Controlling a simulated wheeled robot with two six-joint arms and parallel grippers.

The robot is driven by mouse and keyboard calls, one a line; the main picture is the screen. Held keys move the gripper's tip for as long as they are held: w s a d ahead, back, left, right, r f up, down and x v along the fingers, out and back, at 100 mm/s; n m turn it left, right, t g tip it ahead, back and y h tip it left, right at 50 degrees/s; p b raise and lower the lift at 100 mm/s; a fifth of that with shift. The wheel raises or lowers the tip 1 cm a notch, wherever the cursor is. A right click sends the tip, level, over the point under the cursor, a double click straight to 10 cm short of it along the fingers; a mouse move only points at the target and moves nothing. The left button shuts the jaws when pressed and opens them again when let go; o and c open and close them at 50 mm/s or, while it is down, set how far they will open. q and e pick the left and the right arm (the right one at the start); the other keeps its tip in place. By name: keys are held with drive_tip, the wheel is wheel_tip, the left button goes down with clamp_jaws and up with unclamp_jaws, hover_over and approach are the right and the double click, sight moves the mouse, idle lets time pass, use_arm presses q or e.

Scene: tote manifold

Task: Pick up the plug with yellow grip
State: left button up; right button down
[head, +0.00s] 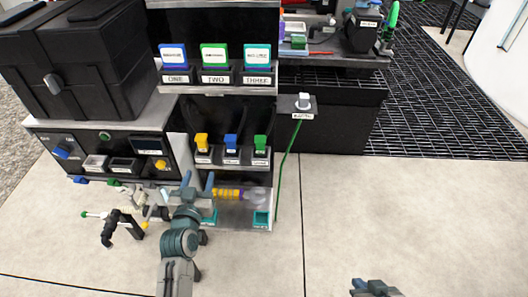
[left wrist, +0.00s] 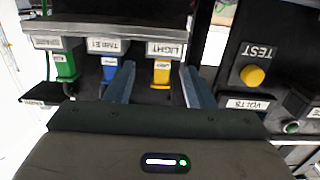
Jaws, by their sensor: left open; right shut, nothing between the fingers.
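The plug with the yellow grip (head: 202,141) stands at the left of a row of three on the middle shelf, beside a blue one (head: 231,142) and a green one (head: 260,144). In the left wrist view, which is upside down, the yellow plug (left wrist: 161,72) appears between my left gripper's fingers, near a LIGHT label. My left gripper (head: 198,180) is open and empty, in front of and below the yellow plug in the head view, apart from it. My right gripper (head: 373,287) is shut and empty at the bottom edge, partly cut off.
A panel with a yellow TEST button (left wrist: 252,75) stands left of the shelf in the head view. Above are cards over ONE, TWO and THREE labels (head: 215,79). A green cable (head: 287,160) hangs at right. Cables and hooks (head: 115,222) stick out at lower left.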

sight(202, 147)
use_arm(q)
drive_tip(key=shift+t, duration=0.4)
drive_tip(key=w+r, duration=0.1)
drive_tip(key=w, duration=0.2)
drive_tip(key=w+r, duration=0.1)
drive_tip(key=w, duration=0.1)
drive_tip(key=shift+r, duration=0.3)
drive_tip(key=w, duration=0.5)
drive_tip(key=shift+w+a+r, duration=0.15)
drive_tip(key=shift+w+r, duration=0.05)
drive_tip(key=shift+w, duration=0.15)
use_arm(e)
drive_tip(key=shift+a+r+t, duration=0.2)
drive_tip(key=shift+r+t, duration=0.1)
drive_tip(key=shift+r, duration=0.7)
use_arm(q)
clamp_jaws()
use_arm(e)
drive_tip(key=shift+s, duration=0.1)
use_arm(q)
drive_tip(key=shift+r, duration=0.1)
